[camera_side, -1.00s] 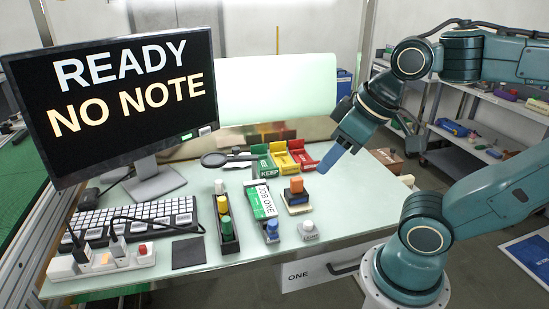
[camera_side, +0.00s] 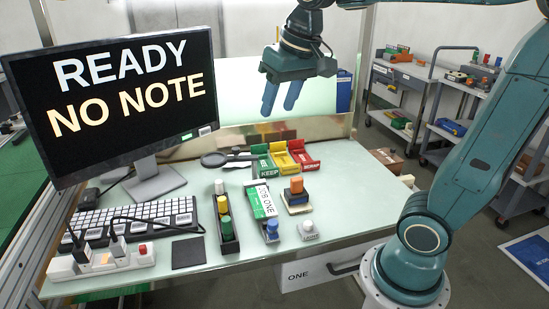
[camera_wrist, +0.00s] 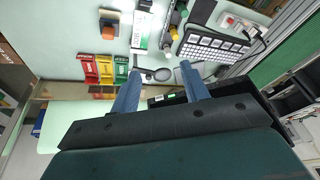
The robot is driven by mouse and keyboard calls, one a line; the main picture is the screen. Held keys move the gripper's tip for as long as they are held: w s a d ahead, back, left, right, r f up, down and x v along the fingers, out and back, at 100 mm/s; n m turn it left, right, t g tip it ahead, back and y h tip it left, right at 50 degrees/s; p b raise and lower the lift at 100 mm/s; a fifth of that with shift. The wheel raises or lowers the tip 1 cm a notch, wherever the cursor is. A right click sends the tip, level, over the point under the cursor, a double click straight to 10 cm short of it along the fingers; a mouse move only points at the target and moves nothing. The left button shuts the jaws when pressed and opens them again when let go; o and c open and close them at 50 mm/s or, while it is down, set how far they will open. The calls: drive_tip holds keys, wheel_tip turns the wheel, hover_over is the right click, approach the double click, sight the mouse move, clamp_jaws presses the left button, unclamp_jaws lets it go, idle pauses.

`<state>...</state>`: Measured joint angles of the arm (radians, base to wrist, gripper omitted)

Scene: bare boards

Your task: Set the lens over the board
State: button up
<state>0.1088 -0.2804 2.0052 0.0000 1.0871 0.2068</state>
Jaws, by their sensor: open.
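The lens (camera_side: 213,159) is a dark round magnifier with a handle, lying at the back of the table, left of the coloured trays. In the wrist view the lens (camera_wrist: 162,74) appears between my fingertips in the picture. A green board with a white "JOB ONE" label (camera_side: 264,201) lies mid-table; it also shows in the wrist view (camera_wrist: 142,28). I cannot tell for sure that it is the task's board. My gripper (camera_side: 279,108) is open and empty, fingers down, well above the back of the table; its blue fingers also show in the wrist view (camera_wrist: 161,70).
Green, yellow and red trays (camera_side: 283,158) stand at the back. A dark rack of bottles (camera_side: 226,222), a blue-topped piece (camera_side: 272,231), a stamp-like orange block (camera_side: 296,190) and a grey knob (camera_side: 309,230) stand nearby. The monitor (camera_side: 122,105) and keyboard (camera_side: 135,219) fill the left.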

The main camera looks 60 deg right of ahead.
drive_tip(key=w+d+m+g, duration=0.25)
drive_tip(key=w+d, duration=0.35)
drive_tip(key=w, duration=0.7)
drive_tip(key=m+g, duration=0.1)
drive_tip(key=m, duration=0.4)
hover_over(236, 148)
wheel_tip(236, 148, down, 9)
drive_tip(key=shift+a, duration=0.1)
drive_tip(key=shift+f, duration=6.8)
clamp_jaws()
